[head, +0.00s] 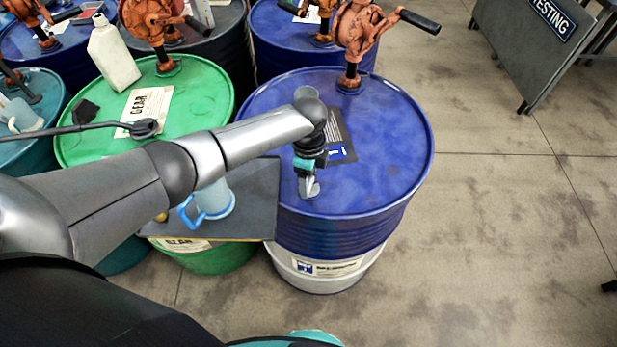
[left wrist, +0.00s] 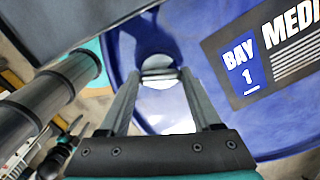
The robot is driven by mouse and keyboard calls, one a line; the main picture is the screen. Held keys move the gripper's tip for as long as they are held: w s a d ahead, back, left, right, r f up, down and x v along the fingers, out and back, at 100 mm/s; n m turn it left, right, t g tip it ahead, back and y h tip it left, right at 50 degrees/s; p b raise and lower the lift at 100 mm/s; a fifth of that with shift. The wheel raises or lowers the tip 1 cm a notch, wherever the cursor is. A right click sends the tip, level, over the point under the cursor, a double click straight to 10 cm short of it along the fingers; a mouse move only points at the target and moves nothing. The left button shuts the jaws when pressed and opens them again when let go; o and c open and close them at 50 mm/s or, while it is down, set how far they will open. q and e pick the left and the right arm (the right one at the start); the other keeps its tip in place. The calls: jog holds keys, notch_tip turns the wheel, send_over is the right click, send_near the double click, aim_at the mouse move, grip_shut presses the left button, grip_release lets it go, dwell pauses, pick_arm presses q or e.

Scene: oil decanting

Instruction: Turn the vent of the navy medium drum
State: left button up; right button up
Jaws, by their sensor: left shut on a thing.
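The navy drum (head: 390,165) stands right of centre in the head view, with a blue lid, a pale lower band and a dark label on top. My left gripper (head: 309,188) is over the near part of its lid, pointing down. In the left wrist view the label reads "BAY 1 MEDI" and the blue lid (left wrist: 205,30) fills the background. The vent (left wrist: 158,74) is a small pale metal piece between my left fingertips, which are shut on it. The fingers hide part of it.
An orange pump (head: 357,35) with a black handle stands at the lid's back. Left are a green drum (head: 205,85), a pale bottle (head: 114,55) and a blue-handled jug (head: 215,200) on a dark shelf (head: 258,180).

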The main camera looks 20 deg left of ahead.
dwell(0.4)
pick_arm(q)
jog(key=o, duration=1.4)
notch_tip(320, 180, up, 15)
jog(key=shift+r+p, duration=0.15)
jog(key=shift+p, duration=0.65)
jog(key=shift+d, duration=0.1)
